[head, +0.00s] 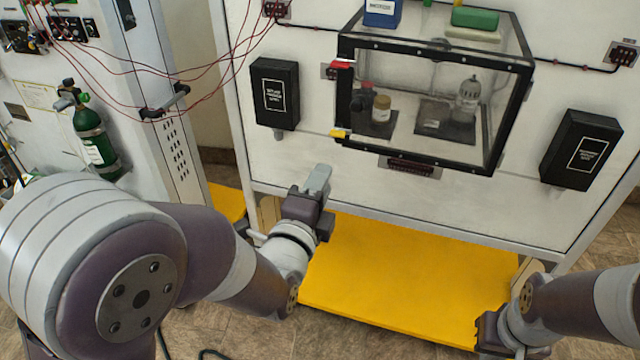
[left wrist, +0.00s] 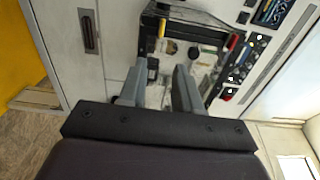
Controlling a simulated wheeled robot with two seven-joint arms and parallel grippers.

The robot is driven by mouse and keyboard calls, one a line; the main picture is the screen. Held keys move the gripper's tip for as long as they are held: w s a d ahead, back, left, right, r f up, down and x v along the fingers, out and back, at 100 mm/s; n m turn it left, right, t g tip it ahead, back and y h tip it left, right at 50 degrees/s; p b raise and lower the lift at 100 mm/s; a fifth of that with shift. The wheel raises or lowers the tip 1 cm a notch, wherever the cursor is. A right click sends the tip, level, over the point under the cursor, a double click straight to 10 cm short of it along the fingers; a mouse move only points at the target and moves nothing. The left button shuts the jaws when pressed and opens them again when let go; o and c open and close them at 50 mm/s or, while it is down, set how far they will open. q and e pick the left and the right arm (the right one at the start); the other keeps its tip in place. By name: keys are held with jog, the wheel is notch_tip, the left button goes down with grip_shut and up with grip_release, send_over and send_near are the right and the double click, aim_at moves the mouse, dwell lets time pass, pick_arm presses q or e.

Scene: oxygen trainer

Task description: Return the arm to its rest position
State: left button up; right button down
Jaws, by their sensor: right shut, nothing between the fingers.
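My left gripper (head: 318,180) is in the middle of the head view, in front of the white panel and above the yellow platform. In the left wrist view its two grey fingers (left wrist: 158,85) stand apart with nothing between them. My right gripper (head: 492,335) is at the lower right of the head view, low by the right front of the yellow platform. Its dark body shows, but its fingers are hardly visible. It is shut and holds nothing.
A clear box with a black frame (head: 436,157) is fixed to the white panel. Black boxes (head: 275,93) (head: 581,150) flank it. The yellow platform (head: 400,275) is clear. A green cylinder (head: 92,138) and red wires (head: 190,97) are at the left.

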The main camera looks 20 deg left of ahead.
pick_arm(q)
jog(key=s+d+f+n+g, duration=0.1)
jog(key=s+f+n+g, duration=0.4)
jog(key=f+n+g, duration=0.65)
jog(key=s+a+f+n+g, duration=0.4)
jog(key=s+n+g, duration=0.1)
jog(key=s+n, duration=0.2)
jog(key=shift+s+a+y, duration=0.3)
jog(key=shift+s+a, duration=0.1)
jog(key=shift+s, duration=0.1)
